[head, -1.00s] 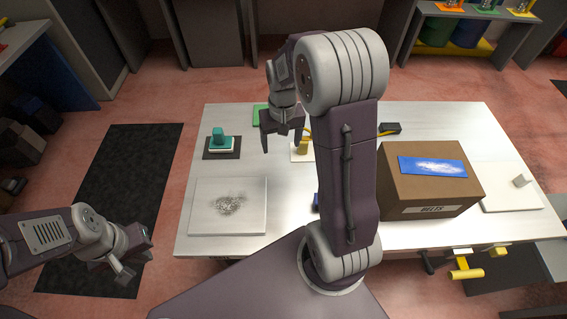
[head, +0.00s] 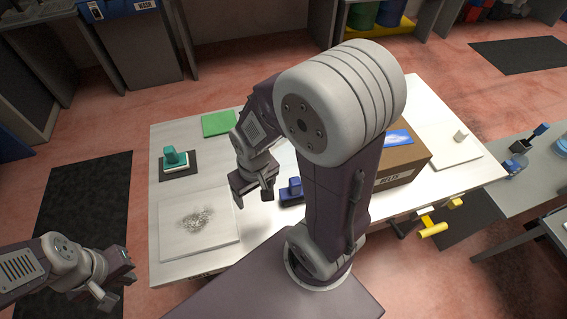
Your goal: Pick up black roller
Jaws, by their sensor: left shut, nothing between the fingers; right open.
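I cannot make out the black roller in the head view now; my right arm covers the middle of the table. My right gripper (head: 254,196) is open and empty, above the table just left of a blue-handled stamp (head: 292,189). My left gripper (head: 116,287) is shut and empty, off the table's front left corner, above the floor.
The white table (head: 200,262) holds a smudged white board (head: 222,236), a teal stamp (head: 176,157) on a dark pad, and a green pad (head: 219,124). A cardboard box (head: 407,164) stands right of my arm. Yellow-handled tools (head: 432,229) hang at the front edge.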

